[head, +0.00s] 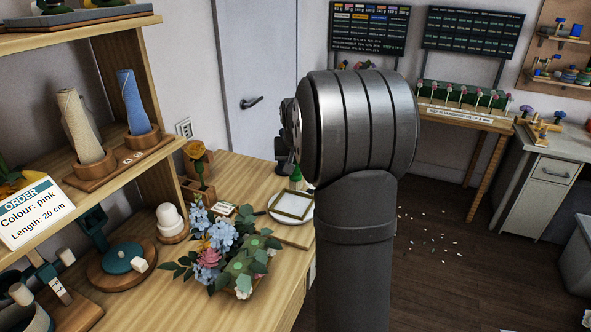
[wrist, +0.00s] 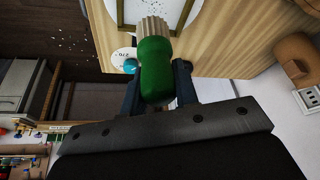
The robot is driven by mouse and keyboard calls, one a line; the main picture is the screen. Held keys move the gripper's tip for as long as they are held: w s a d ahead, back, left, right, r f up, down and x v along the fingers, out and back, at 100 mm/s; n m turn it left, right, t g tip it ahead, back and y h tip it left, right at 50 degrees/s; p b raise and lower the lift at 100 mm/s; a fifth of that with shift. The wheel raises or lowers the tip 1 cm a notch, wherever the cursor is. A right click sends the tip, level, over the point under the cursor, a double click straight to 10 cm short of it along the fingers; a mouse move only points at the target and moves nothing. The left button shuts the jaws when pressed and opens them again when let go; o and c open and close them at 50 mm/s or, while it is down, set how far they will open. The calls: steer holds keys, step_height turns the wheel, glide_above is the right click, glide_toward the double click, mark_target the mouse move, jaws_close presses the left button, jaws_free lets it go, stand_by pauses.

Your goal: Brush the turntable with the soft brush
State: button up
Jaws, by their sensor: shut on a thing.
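My gripper (wrist: 157,78) is shut on the soft brush (wrist: 154,68), which has a green handle and pale ribbed bristles. The bristles point toward the turntable. The turntable is a round white disc (wrist: 196,8) with a square wooden frame lying on it; it also shows in the head view (head: 275,213), on the bench. In the head view the brush's green handle (head: 296,174) shows just above the disc's far side, and my arm hides most of the gripper. I cannot tell whether the bristles touch the disc.
A flower arrangement (head: 230,252) stands close in front of the turntable. A wooden holder with an orange flower (head: 197,165) is at its left, and a white spool (head: 170,220) stands farther left. Shelves (head: 85,40) rise at the left. Pale bits lie on the floor (head: 440,233).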

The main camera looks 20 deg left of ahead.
mark_target(296, 187)
stand_by(0.3)
steer(key=f, duration=0.1)
steer(key=a+f, duration=0.1)
steer(key=f, duration=0.1)
steer(key=a+f, duration=0.1)
steer(key=shift+f, duration=0.3)
steer(key=shift+d+f, duration=0.15)
steer(key=shift+f, duration=0.15)
steer(key=shift+d+f, duration=0.2)
steer(key=shift+d, duration=0.8)
steer(key=shift+f, duration=0.85)
stand_by(0.5)
steer(key=shift+a, duration=0.1)
